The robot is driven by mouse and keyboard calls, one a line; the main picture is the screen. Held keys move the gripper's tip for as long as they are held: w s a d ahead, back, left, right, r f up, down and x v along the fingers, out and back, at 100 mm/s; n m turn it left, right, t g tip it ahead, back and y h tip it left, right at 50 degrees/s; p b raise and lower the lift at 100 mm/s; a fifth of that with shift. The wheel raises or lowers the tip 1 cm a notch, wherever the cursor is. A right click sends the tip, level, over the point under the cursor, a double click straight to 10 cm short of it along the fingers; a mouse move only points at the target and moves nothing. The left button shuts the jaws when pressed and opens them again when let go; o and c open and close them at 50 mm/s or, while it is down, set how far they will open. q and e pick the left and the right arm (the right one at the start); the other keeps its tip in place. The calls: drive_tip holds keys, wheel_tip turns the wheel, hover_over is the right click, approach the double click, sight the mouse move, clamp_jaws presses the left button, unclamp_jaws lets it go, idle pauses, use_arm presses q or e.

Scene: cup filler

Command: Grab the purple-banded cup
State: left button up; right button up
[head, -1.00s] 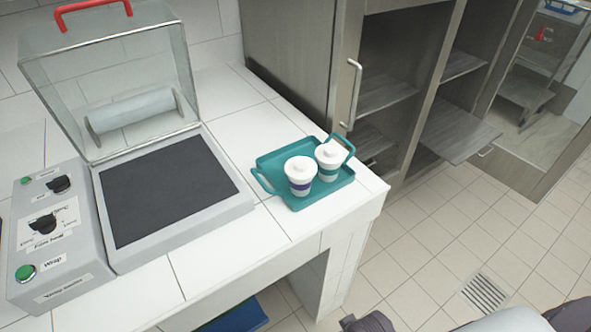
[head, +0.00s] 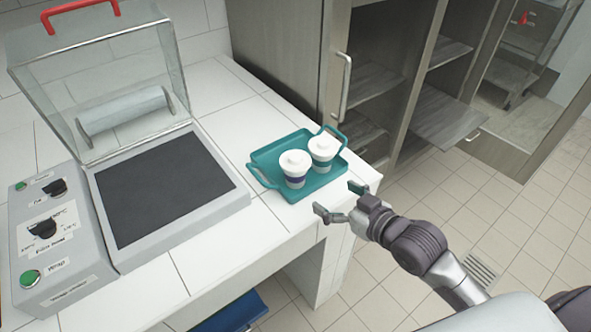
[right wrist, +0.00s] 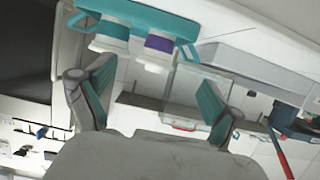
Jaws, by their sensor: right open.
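The purple-banded cup (head: 295,168), white with a lid, stands upright on a teal tray (head: 276,151) near the counter's right end. It stands in front of and left of a similar white cup with a teal band (head: 323,148). In the right wrist view the purple-banded cup (right wrist: 157,46) shows near the top, beyond the finger tips and beside the teal-banded cup (right wrist: 110,36). My right gripper (head: 338,199) is open and empty, just in front of and right of the tray, apart from both cups. My left gripper is not in view.
The tray has raised loop handles at its left and far right, close to the cups. A wrapping machine (head: 165,190) with a clear raised lid stands left on the counter. Open metal cabinets (head: 375,85) stand behind. White counter (head: 262,222) is bare in front of the tray.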

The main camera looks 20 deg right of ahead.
sight(303, 175)
drive_tip(key=x, duration=0.5)
drive_tip(key=r+x, duration=0.1)
drive_tip(key=x, duration=0.2)
drive_tip(key=shift+w+d+p, duration=0.1)
drive_tip(key=shift+w+p, duration=0.15)
drive_tip(key=shift+p, duration=0.15)
drive_tip(key=shift+p+x, duration=0.55)
drive_tip(key=shift+x, duration=2.45)
drive_tip(key=shift+s, duration=0.15)
drive_tip(key=shift+c, duration=0.3)
drive_tip(key=c, duration=1.3)
